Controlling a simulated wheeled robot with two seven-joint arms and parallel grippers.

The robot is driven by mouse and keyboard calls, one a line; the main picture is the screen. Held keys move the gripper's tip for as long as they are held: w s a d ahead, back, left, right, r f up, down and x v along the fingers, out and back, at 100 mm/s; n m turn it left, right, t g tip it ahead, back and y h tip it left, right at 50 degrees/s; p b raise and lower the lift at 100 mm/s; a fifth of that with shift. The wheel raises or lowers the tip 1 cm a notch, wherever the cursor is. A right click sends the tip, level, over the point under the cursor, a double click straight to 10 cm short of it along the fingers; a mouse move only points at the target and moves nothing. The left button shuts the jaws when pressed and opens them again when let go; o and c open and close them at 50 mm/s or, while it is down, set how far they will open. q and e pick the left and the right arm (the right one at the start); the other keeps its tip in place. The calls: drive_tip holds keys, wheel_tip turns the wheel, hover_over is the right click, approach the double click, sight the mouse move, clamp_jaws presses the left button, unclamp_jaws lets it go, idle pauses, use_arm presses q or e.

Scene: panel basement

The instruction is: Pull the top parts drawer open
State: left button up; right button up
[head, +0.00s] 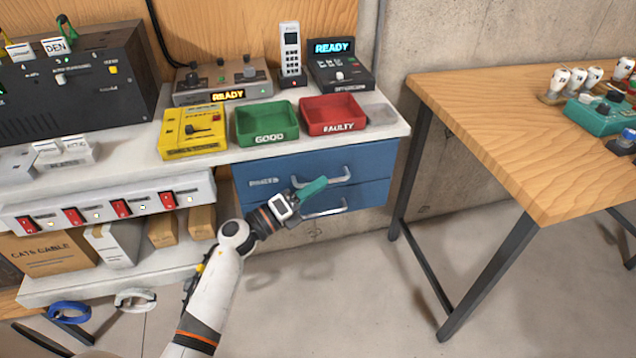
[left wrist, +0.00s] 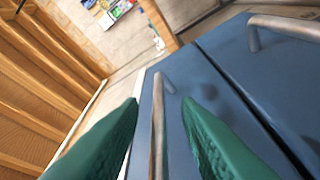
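The blue drawer unit hangs under the white bench top, with a top parts drawer (head: 372,158) above a lower drawer (head: 368,194). Both look closed. The top drawer has a pale metal bar handle (head: 335,177), which also shows in the left wrist view (left wrist: 158,125). The lower drawer's handle (head: 330,211) shows at the upper right of the left wrist view (left wrist: 285,25). My left gripper (head: 318,186), with green fingers, is at the top drawer's front. Its fingers (left wrist: 160,105) are apart, with the top handle between them and gaps on both sides. My right gripper is not in view.
A green tray (head: 266,138) and a red tray (head: 333,128) stand on the bench above the drawers. A wooden table (head: 480,120) stands at the right. The floor (head: 350,290) before the drawers is clear. A shelf with boxes (head: 50,252) is at the left.

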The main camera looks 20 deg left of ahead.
use_arm(q)
drive_tip(key=shift+w+d+r, duration=0.1)
drive_tip(key=shift+w+d, duration=0.25)
drive_tip(key=shift+w, duration=0.05)
clamp_jaws()
drive_tip(key=shift+s, duration=0.15)
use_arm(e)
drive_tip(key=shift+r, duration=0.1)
